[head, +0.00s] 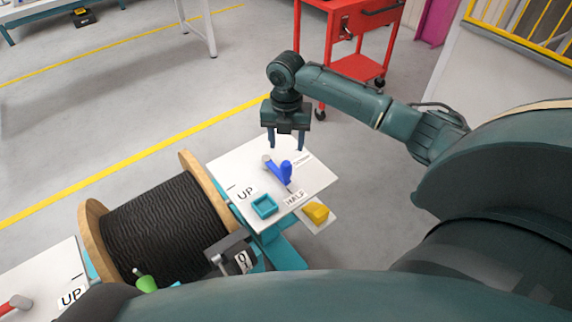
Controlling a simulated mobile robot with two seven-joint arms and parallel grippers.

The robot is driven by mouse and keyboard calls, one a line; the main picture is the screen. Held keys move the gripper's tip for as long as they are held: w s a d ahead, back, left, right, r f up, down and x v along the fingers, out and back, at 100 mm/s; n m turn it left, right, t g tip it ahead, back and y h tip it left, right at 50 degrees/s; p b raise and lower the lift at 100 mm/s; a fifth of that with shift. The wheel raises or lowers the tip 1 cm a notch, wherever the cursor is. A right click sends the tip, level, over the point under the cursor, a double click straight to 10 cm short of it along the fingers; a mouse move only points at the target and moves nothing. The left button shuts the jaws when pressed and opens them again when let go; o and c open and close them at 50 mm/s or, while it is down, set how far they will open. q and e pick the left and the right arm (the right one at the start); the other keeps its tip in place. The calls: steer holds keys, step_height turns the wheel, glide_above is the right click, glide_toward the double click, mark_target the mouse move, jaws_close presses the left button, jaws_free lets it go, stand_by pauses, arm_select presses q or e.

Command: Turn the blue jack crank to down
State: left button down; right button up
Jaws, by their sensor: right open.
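The blue jack crank (278,173) sits on a white panel (230,168) right of the cable reel. Its arm runs from a grey hub at upper left to an upright blue knob at lower right. The panel is lettered UP at left and HALF near the front; a further label at the right edge is too small to read surely. My right gripper (286,147) hangs just above and behind the crank, fingers pointing down, open and empty. It seems apart from the crank. My left gripper is not in view.
A wooden reel of black cable (166,226) stands left of the panel. Another panel with a red handle (14,305) is at lower left. A red cart (345,40) stands behind.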

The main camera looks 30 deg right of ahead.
mark_target(286, 163)
step_height(286, 163, down, 11)
steer(key=shift+r+b, duration=0.1)
steer(key=shift+b, duration=0.45)
steer(key=shift+c, duration=0.5)
jaws_close()
